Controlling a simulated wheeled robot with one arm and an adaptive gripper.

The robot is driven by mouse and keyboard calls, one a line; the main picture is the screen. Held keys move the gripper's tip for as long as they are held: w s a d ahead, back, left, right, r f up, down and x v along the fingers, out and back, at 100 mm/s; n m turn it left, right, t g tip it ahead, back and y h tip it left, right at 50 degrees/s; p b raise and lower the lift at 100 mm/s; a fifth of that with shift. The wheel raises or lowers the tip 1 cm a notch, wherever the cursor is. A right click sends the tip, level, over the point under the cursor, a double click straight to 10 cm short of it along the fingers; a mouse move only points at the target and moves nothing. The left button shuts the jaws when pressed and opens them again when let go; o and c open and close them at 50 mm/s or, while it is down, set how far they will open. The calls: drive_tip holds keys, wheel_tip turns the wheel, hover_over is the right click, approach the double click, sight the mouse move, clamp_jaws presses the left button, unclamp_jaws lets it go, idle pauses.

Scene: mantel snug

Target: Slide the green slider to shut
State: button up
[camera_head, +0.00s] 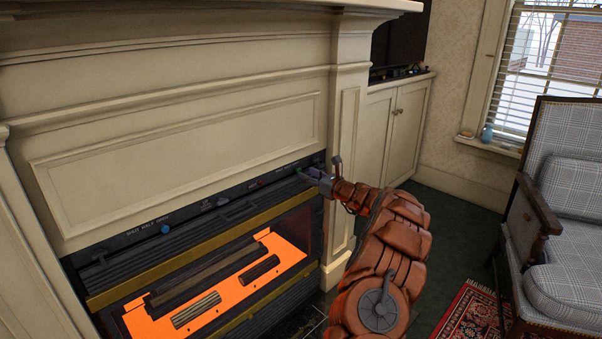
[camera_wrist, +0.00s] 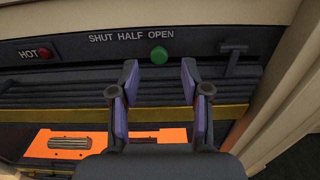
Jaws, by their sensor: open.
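The green slider (camera_wrist: 159,55) is a round knob on the dark control strip, below the word OPEN at the right end of its SHUT HALF OPEN label. In the wrist view my gripper (camera_wrist: 159,70) is open, with one purple-padded finger on each side of the knob. I cannot tell whether either pad touches it. In the head view the green slider (camera_head: 299,168) shows only as a tiny spot at the strip's right end. My gripper (camera_head: 314,175) is beside it there, partly covering the strip.
A red HOT knob (camera_wrist: 46,53) sits left of the label. A dark lever (camera_wrist: 235,52) is close to the right. A blue knob (camera_head: 166,229) is at the strip's far left. The glowing orange firebox (camera_head: 220,285) lies below. An armchair (camera_head: 570,200) stands at right.

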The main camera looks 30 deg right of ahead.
sight(300, 170)
drive_tip(key=shift+x, duration=2)
clamp_jaws()
